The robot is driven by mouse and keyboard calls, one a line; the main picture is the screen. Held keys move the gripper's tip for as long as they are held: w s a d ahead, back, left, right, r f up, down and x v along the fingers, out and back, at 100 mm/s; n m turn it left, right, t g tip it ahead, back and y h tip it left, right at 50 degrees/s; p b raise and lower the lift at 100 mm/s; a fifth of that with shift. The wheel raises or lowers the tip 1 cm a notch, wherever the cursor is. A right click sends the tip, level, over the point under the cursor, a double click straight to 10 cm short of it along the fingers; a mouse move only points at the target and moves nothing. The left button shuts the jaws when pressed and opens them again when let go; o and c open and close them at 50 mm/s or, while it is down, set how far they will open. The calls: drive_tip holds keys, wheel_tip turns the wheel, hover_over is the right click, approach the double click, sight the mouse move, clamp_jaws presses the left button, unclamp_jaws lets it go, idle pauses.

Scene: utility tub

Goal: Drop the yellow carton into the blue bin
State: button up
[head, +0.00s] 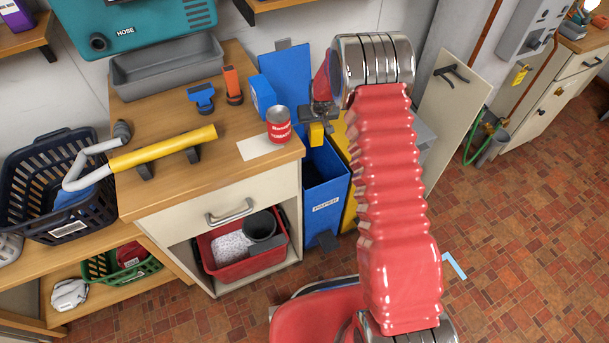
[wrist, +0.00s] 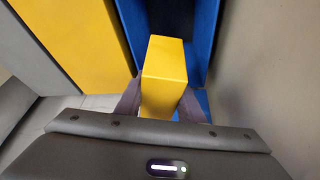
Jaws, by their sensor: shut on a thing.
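The yellow carton (wrist: 165,72) is between the two fingers of my gripper (wrist: 160,105) in the wrist view. In the head view, the carton (head: 317,133) hangs below my gripper (head: 318,118), which is shut on it. The blue bin (head: 324,190), labelled PAPER, stands on the floor beside the wooden cabinet, with its blue lid (head: 286,80) raised behind. In the wrist view, the blue bin's wall (wrist: 204,32) and dark inside show behind the carton. The carton appears at or over the bin's opening; its exact height above the rim is hard to tell.
A red tin (head: 279,126) stands near the cabinet top's (head: 185,182) right corner, close to my gripper. A yellow bin (wrist: 80,38) stands beside the blue one. A leaning pale panel (head: 447,120) is to the right. Tiled floor at the right is mostly clear.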

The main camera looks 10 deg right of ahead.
sight(318, 127)
drive_tip(key=shift+x, duration=1.1)
drive_tip(key=shift+d, duration=0.1)
wheel_tip(318, 127, down, 6)
drive_tip(key=o, duration=1.1)
drive_tip(key=shift+v, duration=6.9)
